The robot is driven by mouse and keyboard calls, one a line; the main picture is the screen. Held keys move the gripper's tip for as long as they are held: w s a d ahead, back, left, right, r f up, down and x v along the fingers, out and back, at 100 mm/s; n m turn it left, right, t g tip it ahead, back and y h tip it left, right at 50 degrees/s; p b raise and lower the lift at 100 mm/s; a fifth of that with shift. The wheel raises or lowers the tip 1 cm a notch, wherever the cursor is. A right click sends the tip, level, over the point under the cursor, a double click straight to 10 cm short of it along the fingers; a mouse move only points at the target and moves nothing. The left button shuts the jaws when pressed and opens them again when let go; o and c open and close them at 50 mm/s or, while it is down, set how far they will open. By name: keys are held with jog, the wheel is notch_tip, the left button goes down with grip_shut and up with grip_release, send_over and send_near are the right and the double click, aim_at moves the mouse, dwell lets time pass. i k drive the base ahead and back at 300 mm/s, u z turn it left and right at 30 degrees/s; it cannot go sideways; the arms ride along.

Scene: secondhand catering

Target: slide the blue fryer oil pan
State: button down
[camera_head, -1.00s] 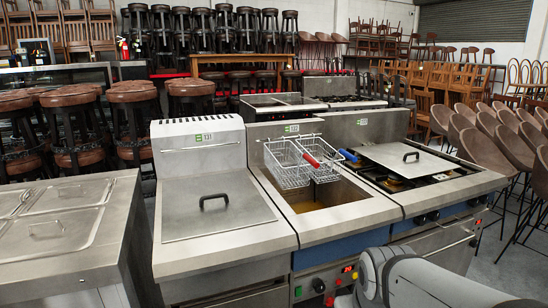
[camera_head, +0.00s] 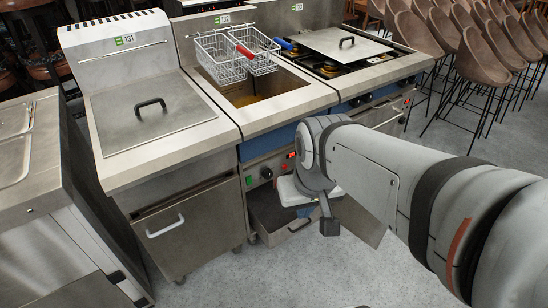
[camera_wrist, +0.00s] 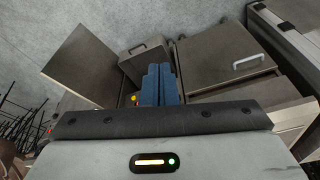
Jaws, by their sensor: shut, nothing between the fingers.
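The oil pan (camera_head: 268,212) is a dark grey box with a pale bar handle, low at the front of the blue-panelled fryer (camera_head: 265,140). In the wrist view the pan (camera_wrist: 148,64) juts out of the fryer's open lower cabinet, its handle on the outer side. My gripper (camera_head: 305,211) is in front of the fryer, above the pan, and partly hidden by my wrist. In the wrist view its blue fingers (camera_wrist: 160,72) are together, empty, and overlap the pan's near side in the picture. I cannot tell whether they touch it.
The fryer's cabinet door (camera_head: 362,218) stands open on the right; it also shows in the wrist view (camera_wrist: 84,66). A closed unit with a handled door (camera_head: 180,225) stands to the left. Wire baskets (camera_head: 240,52) sit on the fryer top. The grey floor in front is clear.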

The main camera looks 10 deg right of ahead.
aim_at(274, 227)
jog(key=z, duration=2.15)
jog(key=k, duration=1.1)
jog(key=u, duration=1.5)
jog(key=i, duration=1)
jog(key=u, duration=0.05)
